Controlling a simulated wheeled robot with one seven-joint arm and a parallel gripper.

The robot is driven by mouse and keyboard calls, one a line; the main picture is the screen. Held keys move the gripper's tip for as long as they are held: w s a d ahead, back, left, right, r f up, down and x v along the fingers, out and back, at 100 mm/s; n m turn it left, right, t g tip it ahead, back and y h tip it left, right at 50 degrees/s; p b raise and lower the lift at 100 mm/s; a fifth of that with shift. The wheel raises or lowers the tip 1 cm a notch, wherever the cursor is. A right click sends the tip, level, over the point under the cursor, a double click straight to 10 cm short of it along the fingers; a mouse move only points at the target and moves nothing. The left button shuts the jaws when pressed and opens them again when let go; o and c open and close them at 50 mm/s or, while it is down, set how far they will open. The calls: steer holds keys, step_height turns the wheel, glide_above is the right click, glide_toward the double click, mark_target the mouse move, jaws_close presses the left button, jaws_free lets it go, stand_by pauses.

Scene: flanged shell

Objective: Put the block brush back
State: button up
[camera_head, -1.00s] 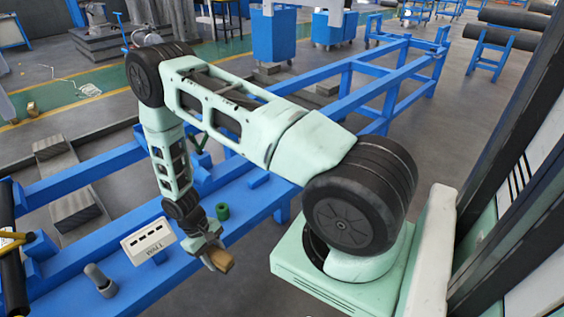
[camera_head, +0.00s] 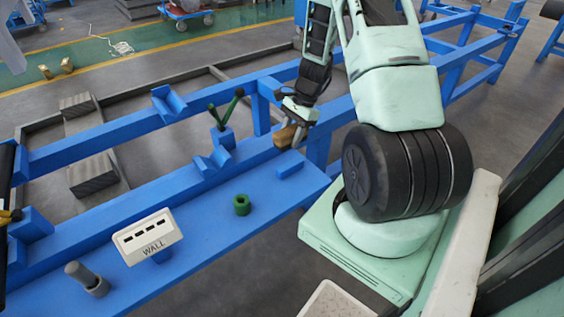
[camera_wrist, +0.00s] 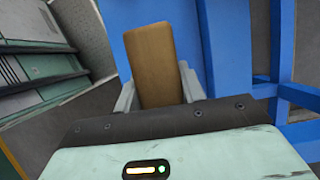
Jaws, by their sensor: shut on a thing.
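The block brush shows as a brown wooden block (camera_head: 284,138). My gripper (camera_head: 290,128) is shut on it and holds it over the right end of the blue bench, near its back rail. In the wrist view the block (camera_wrist: 155,62) stands out between the two grey fingers, with blue bench surface behind it. Its bristles cannot be made out. A low blue raised piece (camera_head: 290,168) is on the bench just below the block in the picture. I cannot tell the gap between the block and the bench.
On the blue bench (camera_head: 205,222) are a green ring (camera_head: 242,204), a white sign reading WALL (camera_head: 148,237) and a grey cylinder in a holder (camera_head: 92,281). A green V-shaped rest (camera_head: 225,110) and a blue V-block (camera_head: 213,162) stand left of my gripper.

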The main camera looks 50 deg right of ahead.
mark_target(287, 166)
step_height(287, 166, down, 9)
steer(key=shift+f, duration=0.1)
stand_by(0.4)
steer(key=shift+f+b, duration=0.1)
steer(key=shift+b, duration=0.25)
steer(key=o, duration=1)
steer(key=shift+o, duration=0.2)
steer(key=p+v, duration=0.1)
steer(key=v, duration=1.1)
